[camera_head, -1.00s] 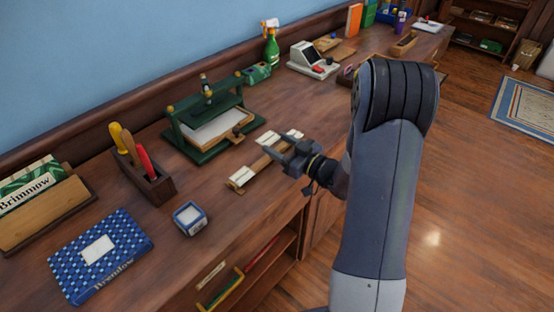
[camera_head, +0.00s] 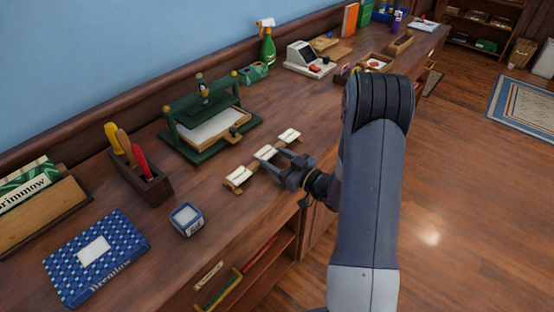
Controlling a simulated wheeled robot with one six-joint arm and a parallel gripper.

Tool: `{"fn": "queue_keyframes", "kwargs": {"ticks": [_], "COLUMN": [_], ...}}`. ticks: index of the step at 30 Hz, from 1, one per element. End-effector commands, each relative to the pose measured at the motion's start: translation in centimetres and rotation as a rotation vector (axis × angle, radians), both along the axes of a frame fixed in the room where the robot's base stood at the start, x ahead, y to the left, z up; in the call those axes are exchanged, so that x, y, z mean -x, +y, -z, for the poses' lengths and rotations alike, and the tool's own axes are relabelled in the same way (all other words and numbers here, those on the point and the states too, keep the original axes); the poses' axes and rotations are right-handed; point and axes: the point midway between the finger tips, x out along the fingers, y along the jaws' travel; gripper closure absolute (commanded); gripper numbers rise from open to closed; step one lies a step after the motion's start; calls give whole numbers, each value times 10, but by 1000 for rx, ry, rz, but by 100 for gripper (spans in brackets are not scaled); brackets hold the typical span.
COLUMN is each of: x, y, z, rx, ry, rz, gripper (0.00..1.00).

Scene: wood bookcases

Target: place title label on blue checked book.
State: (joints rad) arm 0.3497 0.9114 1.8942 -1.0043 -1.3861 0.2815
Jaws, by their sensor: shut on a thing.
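The blue checked book (camera_head: 75,255) lies flat at the left front of the counter. It has a blank white panel (camera_head: 94,250) on its cover and lettering along its lower edge. A narrow wooden rack (camera_head: 251,171) holds white title labels: one at its left end (camera_head: 237,177), one in the middle (camera_head: 265,152) and one at its right end (camera_head: 289,136). My gripper (camera_head: 282,162) is at the rack's front side, by the middle label. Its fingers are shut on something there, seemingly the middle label. The fingertips partly hide the contact.
A small blue-and-white square pot (camera_head: 187,219) stands between the book and the rack. A wooden tool holder (camera_head: 146,182) and a green press (camera_head: 210,128) stand behind. A holder with a green book (camera_head: 35,210) is at far left. Bare counter surrounds the rack.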

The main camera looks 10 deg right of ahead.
Motion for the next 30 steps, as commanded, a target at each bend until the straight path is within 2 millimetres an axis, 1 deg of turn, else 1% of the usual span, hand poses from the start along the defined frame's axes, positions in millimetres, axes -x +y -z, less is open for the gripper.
{"fn": "queue_keyframes", "kwargs": {"ticks": [4,5,12,13,29,30], "x": [0,0,0,0,0,5], "y": [0,0,0,0,0,-6], "z": [6,5,4,4,1,4], "rx": [0,0,1,1,1,0], "ry": [0,0,1,1,1,1], "rz": [0,0,0,0,0,5], "gripper": [66,44,25,23,23,23]}}
